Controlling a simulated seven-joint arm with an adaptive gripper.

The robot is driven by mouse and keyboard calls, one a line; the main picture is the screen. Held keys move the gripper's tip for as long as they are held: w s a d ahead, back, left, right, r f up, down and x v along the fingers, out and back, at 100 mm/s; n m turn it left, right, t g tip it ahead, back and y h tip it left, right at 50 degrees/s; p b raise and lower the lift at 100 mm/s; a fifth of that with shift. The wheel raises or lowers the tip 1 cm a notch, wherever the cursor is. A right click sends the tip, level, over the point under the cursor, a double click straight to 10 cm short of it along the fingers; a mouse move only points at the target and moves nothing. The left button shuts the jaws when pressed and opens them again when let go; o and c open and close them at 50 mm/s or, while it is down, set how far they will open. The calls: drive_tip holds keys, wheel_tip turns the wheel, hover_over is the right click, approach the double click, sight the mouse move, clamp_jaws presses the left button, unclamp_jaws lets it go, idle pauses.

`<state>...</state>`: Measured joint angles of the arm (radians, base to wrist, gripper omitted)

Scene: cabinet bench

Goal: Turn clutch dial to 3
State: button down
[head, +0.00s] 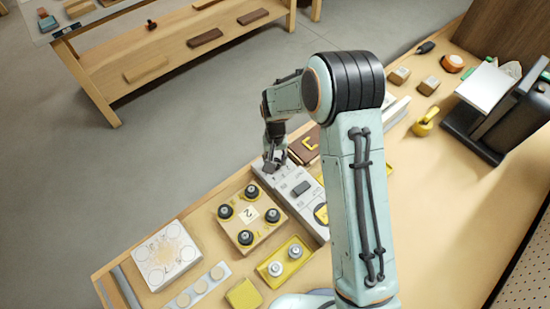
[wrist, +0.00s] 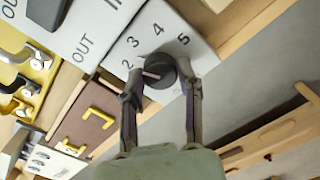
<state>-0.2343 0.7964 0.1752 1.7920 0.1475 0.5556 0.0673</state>
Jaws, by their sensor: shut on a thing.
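The clutch dial is a round black knob (wrist: 160,71) with a pale pointer line, on a light grey panel (wrist: 148,42). The numbers 2, 3, 4 and 5 show around it in the wrist view. The pointer line lies on the knob's left side, roughly toward the 2; its exact setting is hard to tell. My gripper (wrist: 160,86) is shut on the dial, with one finger on each side. The left finger hides part of the panel beside the 2. In the head view my gripper (head: 273,150) is at the panel's far end and mostly hides the dial.
A wooden block with several black knobs (head: 249,215) and a yellow tray (head: 285,262) stand near the grey panel. A brown board with a yellow handle (wrist: 97,112) is close beside my gripper. A white dial box (head: 167,254) stands at the bench's left.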

drive_tip(key=shift+m, duration=2.2)
drive_tip(key=c, duration=0.7)
unclamp_jaws()
drive_tip(key=shift+c, duration=0.2)
wheel_tip(320, 180, up, 12)
